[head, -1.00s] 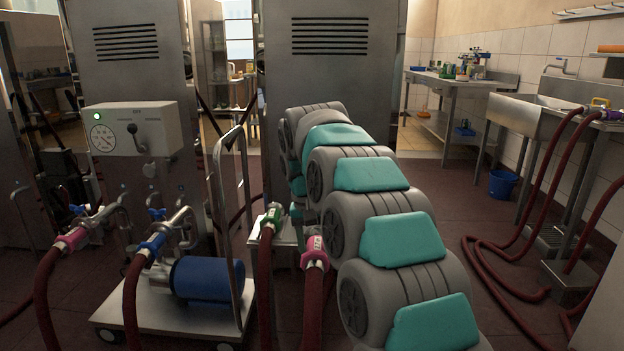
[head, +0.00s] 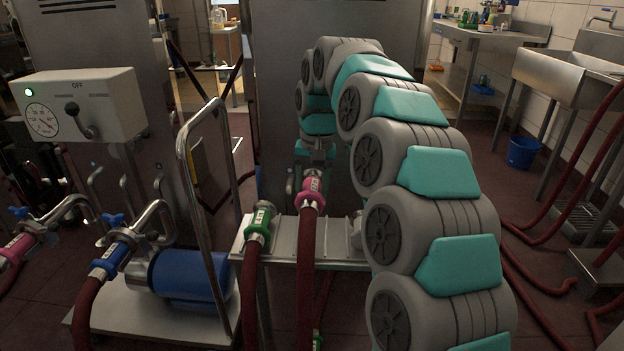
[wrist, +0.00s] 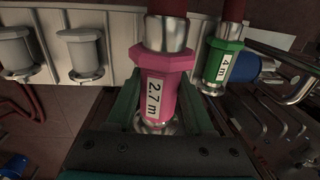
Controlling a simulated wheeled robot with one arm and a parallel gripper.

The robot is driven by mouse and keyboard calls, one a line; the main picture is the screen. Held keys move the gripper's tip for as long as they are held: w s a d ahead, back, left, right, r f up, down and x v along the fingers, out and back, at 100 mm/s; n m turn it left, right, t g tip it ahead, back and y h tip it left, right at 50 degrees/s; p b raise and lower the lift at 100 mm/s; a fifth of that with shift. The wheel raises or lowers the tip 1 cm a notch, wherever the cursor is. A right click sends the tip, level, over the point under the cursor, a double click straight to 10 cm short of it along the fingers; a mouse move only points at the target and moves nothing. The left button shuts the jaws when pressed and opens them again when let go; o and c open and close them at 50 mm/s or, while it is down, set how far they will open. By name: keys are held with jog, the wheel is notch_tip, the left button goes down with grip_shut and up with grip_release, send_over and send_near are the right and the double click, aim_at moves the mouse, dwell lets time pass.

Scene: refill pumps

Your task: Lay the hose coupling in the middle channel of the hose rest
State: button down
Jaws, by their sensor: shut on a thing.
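The pink hose coupling (head: 312,190), labelled 2.7 m, is held between the jaws of my gripper (wrist: 158,108); it also shows in the wrist view (wrist: 156,65). Its dark red hose (head: 305,270) runs toward the camera across the hose rest. The hose rest (head: 283,240) is a grey metal shelf with raised ridges. The pink coupling is over its middle part, toward the far side; I cannot tell whether it touches the rest. A green coupling (head: 259,222), labelled 4 m, lies at the left end of the rest. My jaws are partly hidden in the head view.
A trolley with a blue motor (head: 190,277) and a tall metal handle (head: 186,150) stands left of the rest. Another hose with a blue coupling (head: 112,258) is on its pump. A sink (head: 565,75) and a blue bucket (head: 523,152) are at the right.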

aim_at(311, 238)
jog(key=shift+w, duration=0.1)
jog(key=shift+f+b, duration=0.65)
jog(key=shift+f, duration=0.55)
jog(key=shift+f+b, duration=1.3)
jog(key=shift+f, duration=2.25)
jog(key=shift+f, duration=0.1)
jog(key=shift+c, duration=1)
grip_release()
jog(key=shift+d+f, duration=0.1)
